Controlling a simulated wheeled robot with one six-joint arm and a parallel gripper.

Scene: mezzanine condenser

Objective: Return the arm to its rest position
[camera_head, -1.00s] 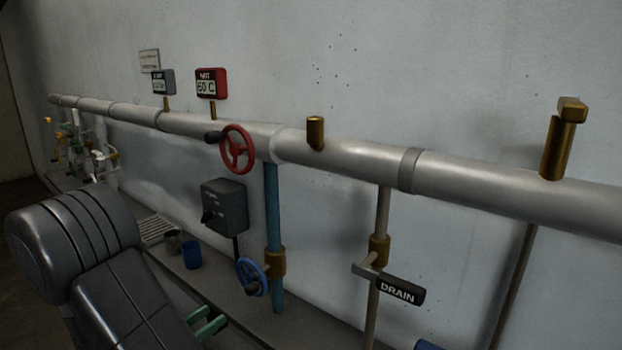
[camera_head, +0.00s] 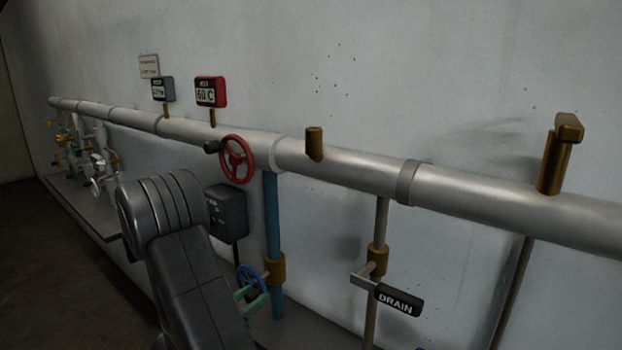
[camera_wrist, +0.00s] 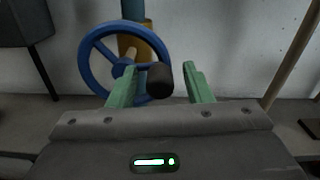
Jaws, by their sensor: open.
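My gripper (camera_wrist: 160,84) shows in the wrist view with its two green fingers apart. A blue handwheel (camera_wrist: 95,50) on a brass valve stands in front of the fingers, left of centre. Its dark knob (camera_wrist: 160,78) appears between the fingers; I cannot tell if it touches either one. In the head view a green part of my gripper (camera_head: 252,295) shows by the blue handwheel (camera_head: 246,276). My dark arm is raised in the lower left and hides part of the shelf and of the grey control box (camera_head: 228,213).
A large grey pipe (camera_head: 340,162) runs along the wall, with a red handwheel (camera_head: 237,158) and brass stubs. A blue pipe (camera_head: 272,220) drops from it. A DRAIN lever (camera_head: 398,299) sits to the right. Two gauges stand above the pipe. Open floor (camera_head: 70,260) lies at left.

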